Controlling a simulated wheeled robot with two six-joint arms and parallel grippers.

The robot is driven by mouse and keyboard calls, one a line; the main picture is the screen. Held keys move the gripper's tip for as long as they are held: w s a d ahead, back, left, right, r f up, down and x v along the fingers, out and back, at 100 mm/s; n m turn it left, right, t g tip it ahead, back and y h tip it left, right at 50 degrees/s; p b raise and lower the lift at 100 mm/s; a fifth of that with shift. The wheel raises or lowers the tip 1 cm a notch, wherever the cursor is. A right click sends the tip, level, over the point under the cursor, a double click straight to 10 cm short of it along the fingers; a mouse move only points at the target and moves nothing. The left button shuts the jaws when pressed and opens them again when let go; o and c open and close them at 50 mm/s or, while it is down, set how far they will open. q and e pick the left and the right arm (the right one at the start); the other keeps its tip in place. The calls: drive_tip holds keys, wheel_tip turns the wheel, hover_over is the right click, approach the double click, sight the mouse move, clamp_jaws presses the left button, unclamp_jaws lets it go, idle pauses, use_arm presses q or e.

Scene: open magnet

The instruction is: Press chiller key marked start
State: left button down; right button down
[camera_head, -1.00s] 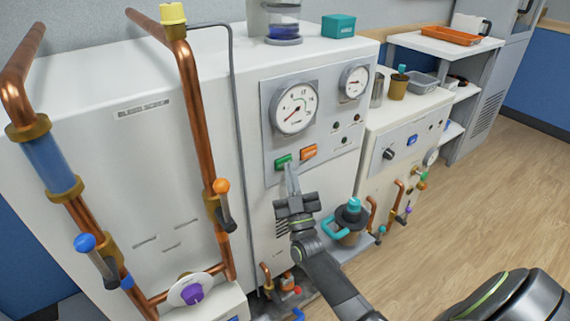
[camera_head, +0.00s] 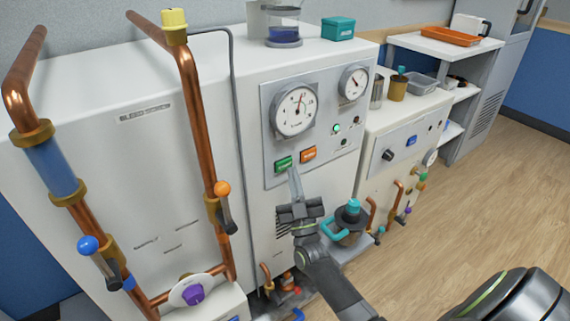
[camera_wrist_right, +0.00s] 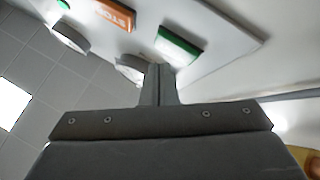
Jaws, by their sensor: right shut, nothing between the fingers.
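The chiller's grey panel (camera_head: 270,122) is on the white cabinet. It carries a green key (camera_head: 284,163), whose marking is too small to read, and an orange key (camera_head: 308,154) to its right. In the right wrist view the orange key (camera_wrist_right: 115,14) reads STOP, and the green key (camera_wrist_right: 180,45) is seen from the side. My right gripper (camera_head: 293,172) is shut and empty, its fingertips just below the green key. In the right wrist view the fingertips (camera_wrist_right: 160,70) appear slightly apart from it. My left gripper is not in view.
A green lamp (camera_head: 336,128) is lit beside the large gauge (camera_head: 294,111) and small gauge (camera_head: 353,84). Copper pipes (camera_head: 196,120) with valves stand at left. A dark pot with a teal handle (camera_head: 348,220) sits close to my right gripper.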

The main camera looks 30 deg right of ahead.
drive_tip(key=s+p, duration=0.2)
drive_tip(key=s, duration=0.3)
drive_tip(key=shift+d, duration=0.2)
drive_tip(key=shift+f, duration=0.1)
idle(1.0)
